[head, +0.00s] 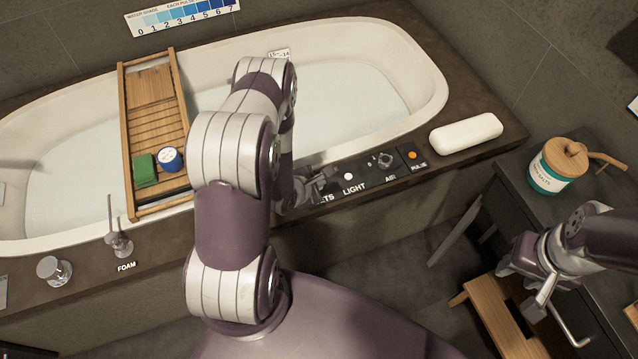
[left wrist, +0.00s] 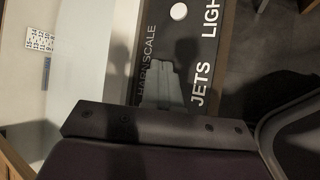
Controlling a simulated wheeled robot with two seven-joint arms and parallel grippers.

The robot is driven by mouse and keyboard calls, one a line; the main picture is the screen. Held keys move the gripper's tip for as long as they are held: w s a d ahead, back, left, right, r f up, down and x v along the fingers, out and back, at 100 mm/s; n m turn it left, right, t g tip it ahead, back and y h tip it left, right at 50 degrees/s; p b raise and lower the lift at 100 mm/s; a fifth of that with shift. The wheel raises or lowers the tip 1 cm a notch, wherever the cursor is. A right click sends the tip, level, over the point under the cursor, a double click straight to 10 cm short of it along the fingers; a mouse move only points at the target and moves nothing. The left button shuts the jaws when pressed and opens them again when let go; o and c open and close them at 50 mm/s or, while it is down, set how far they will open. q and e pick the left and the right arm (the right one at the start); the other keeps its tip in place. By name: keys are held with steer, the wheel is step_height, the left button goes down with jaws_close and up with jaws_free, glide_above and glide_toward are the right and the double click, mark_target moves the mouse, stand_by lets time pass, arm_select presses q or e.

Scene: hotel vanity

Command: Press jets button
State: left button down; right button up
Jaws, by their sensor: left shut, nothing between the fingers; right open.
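The control panel (head: 365,172) runs along the tub's front ledge, with labels JETS, LIGHT, AIR and PULSE. The JETS label (left wrist: 201,85) is readable in the left wrist view and partly covered in the head view. No jets button shows; the spot beside its label is hidden by my left gripper (head: 322,182). That gripper is shut and empty, its fingertips (left wrist: 163,72) over the panel beside JETS; I cannot tell whether they touch. The white light button (head: 348,176) is just right of it; it also shows in the left wrist view (left wrist: 179,11). My right gripper (head: 522,284) is open and empty.
An orange pulse button (head: 412,155) and an air knob (head: 385,160) are further right. A wooden tray (head: 127,115) spans the water-filled tub (head: 420,60). A white pillow-shaped item (head: 466,133) lies on the ledge. A jar (head: 552,170) stands on the dark side table.

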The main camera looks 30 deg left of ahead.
arm_select(q)
steer(key=shift+r, duration=0.45)
step_height(320, 180, up, 5)
steer(key=p, duration=0.5)
stand_by(0.6)
